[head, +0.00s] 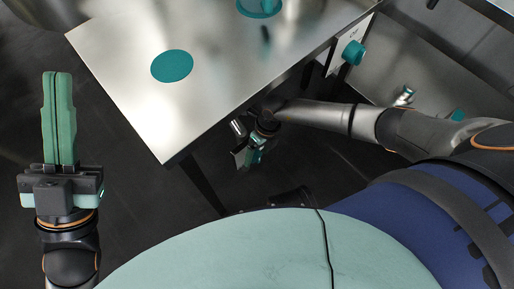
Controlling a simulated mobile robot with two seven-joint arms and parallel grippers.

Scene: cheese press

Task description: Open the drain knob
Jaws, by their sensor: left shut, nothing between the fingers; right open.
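A round teal knob (354,52) sits on a small white labelled plate (343,42) by the right edge of the steel table; its label is too small to read. A second teal piece (457,115) shows low on the right beside a metal fitting (404,96). I cannot tell which of the two is the drain knob. My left gripper (57,117) is shut and empty, well left of the table. My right gripper (248,153) is open, just off the table's front edge, apart from both teal pieces; its fingers are partly hidden.
The steel table (130,100) fills the upper middle, with a flat teal disc (172,66) and another teal fitting (262,8) on it. A steel basin-like surface (385,75) lies at right, partly behind my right arm. Dark floor is clear at left.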

